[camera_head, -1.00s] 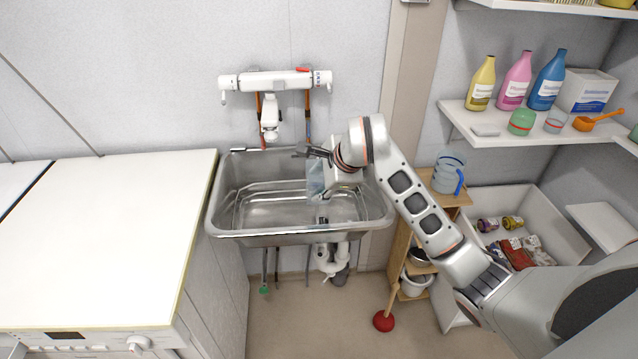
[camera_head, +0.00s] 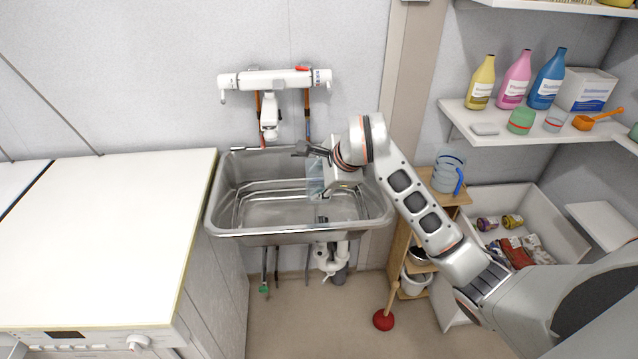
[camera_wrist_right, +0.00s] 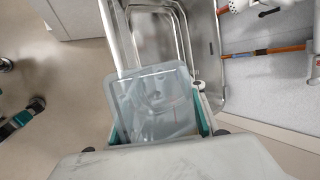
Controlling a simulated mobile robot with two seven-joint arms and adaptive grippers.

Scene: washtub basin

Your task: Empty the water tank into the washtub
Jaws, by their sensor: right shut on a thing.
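The water tank (camera_head: 315,179) is a small, clear, bluish box. My right gripper (camera_head: 318,152) is shut on it and holds it over the right part of the metal washtub (camera_head: 232,190). In the right wrist view the tank (camera_wrist_right: 152,100) is tilted between the fingers, with the washtub (camera_wrist_right: 150,35) behind it. The wrist partly hides the tank in the head view. I cannot tell how much water is in it. My left gripper is not in view.
A white wall tap (camera_head: 268,110) with hoses hangs above the washtub. A white counter (camera_head: 100,240) stands at the left. A wooden rack with a clear jug (camera_head: 447,174) stands at the right, and a red plunger (camera_head: 383,320) is on the floor.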

